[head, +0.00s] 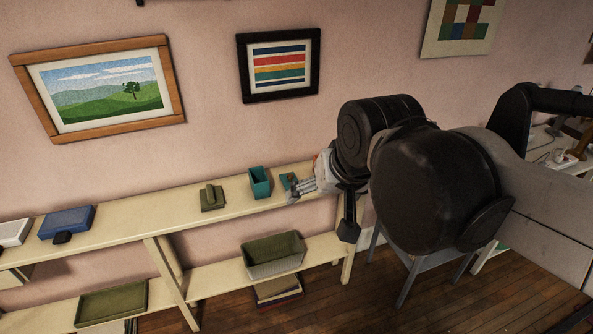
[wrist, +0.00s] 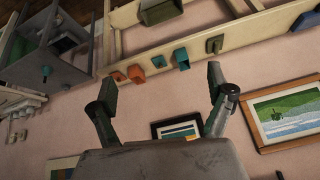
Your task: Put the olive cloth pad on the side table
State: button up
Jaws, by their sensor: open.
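A small olive object (head: 212,198), a flat base with a raised strip on top, lies on the upper shelf left of the teal cup; it looks like the olive cloth pad. It also shows in the wrist view (wrist: 214,45), beyond my right-hand finger. My gripper (head: 293,189) is open and empty at the right end of the shelf, apart from the pad. In the wrist view its fingers (wrist: 162,76) are spread wide. A grey-blue table (head: 425,262), perhaps the side table, stands right of the shelf, partly hidden by my arm. It seems to show at upper left in the wrist view (wrist: 70,67).
The teal cup (head: 259,183) stands between the pad and my gripper. A blue box (head: 67,221) and a white box (head: 14,232) sit farther left. An olive basket (head: 273,264) and an olive tray (head: 112,303) are on the lower shelf. Framed pictures hang behind.

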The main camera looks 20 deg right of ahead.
jog(key=s+d+f+n, duration=0.1)
jog(key=s+f, duration=0.2)
jog(key=s, duration=0.2)
jog(key=shift+f+n+t, duration=0.3)
jog(key=shift+n+t, duration=0.1)
jog(key=shift+f, duration=0.2)
